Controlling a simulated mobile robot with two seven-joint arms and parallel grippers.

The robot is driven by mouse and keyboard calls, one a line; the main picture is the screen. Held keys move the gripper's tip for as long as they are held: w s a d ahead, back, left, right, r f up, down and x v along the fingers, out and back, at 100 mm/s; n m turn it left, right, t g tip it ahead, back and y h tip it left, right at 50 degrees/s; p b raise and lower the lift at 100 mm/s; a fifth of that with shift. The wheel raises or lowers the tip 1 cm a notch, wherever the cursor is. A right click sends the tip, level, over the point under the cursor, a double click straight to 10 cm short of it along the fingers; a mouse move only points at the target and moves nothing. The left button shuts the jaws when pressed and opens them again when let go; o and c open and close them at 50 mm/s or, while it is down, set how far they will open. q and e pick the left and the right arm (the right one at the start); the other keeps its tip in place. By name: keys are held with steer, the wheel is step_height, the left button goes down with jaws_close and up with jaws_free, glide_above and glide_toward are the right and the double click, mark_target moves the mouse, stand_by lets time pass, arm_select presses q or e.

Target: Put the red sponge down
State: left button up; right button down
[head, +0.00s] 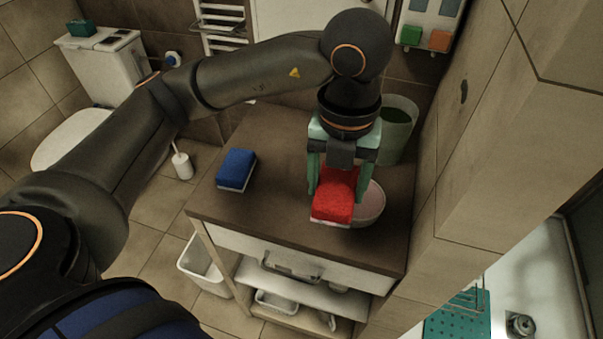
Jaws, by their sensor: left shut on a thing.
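The red sponge (336,195), with a pale layer along its lower edge, is in the middle of the head view over the brown cabinet top (273,147). My left gripper (339,180) points down from above, with its green fingers on both sides of the sponge, shut on it. The sponge overlaps a pale pinkish bowl (371,205) in the picture. I cannot tell whether the sponge touches the bowl or the cabinet top. My right gripper is not in view.
A blue sponge (236,169) lies on the left of the cabinet top. A pale green vessel (397,130) stands behind my gripper near the wall. Tiled wall (462,120) bounds the right side. The cabinet top's front left is clear.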

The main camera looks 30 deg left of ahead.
arm_select(q)
steer(key=shift+s, duration=0.25)
steer(key=shift+a, duration=0.1)
steer(key=w+a+f, duration=0.4)
steer(key=a, duration=0.4)
glide_above(291, 188)
steer(key=d, duration=0.1)
steer(key=f, duration=0.4)
steer(key=shift+s+d, duration=0.15)
steer(key=shift+s, duration=0.25)
steer(key=shift+w+a+f, duration=0.3)
steer(key=shift+a+f, duration=0.2)
steer(key=shift+f, duration=0.25)
steer(key=shift+w+a+f, duration=0.1)
steer(key=shift+a+f, duration=0.05)
steer(key=shift+f, duration=1.4)
steer(key=o, duration=1.2)
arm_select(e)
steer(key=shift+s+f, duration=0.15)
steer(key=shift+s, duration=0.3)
